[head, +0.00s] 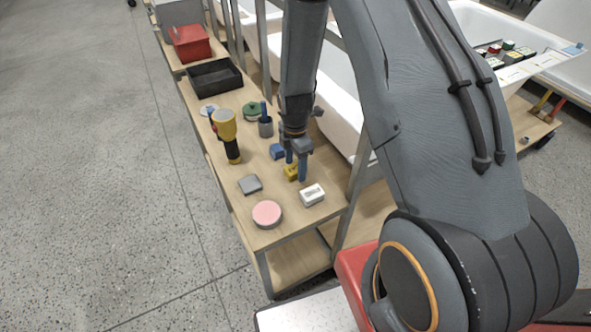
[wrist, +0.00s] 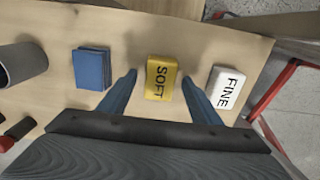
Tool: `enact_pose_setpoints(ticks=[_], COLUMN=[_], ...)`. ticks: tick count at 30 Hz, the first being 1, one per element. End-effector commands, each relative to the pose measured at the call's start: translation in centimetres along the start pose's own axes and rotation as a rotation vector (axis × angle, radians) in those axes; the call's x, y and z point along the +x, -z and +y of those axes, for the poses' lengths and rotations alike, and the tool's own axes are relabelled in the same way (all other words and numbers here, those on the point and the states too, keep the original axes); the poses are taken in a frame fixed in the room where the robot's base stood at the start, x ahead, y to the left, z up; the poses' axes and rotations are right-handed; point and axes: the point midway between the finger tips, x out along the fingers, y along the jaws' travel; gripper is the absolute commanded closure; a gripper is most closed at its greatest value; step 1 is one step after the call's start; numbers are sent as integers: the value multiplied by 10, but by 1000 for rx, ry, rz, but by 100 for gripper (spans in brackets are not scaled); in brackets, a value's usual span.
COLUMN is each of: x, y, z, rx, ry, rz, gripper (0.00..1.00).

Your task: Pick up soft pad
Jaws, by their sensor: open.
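The soft pad (wrist: 161,78) is a yellow block with the word SOFT on it. It lies on the wooden bench in the wrist view, centred ahead of my gripper. My gripper (wrist: 159,88) is open, with one blue finger on each side of the pad and a gap to each. In the head view the pad (head: 291,173) is partly hidden behind my gripper (head: 296,168), which hangs over the bench. I cannot tell how high the fingertips are above the bench.
A white FINE block (wrist: 226,87) lies close to the right finger and a blue block (wrist: 91,69) lies to the left. On the bench (head: 215,180) are also a grey block (head: 250,184), a pink disc (head: 267,213), a yellow-black tool (head: 227,133) and a black tray (head: 215,77).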

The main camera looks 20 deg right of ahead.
Motion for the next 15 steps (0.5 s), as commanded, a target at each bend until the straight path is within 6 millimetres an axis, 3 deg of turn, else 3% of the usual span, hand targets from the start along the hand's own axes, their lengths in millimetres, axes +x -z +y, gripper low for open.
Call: enact_pose_setpoints(ticks=[11,15], x=[9,9], y=[0,0], z=[0,0], rx=[0,0], ry=[0,0], rz=[0,0], gripper=[42,64])
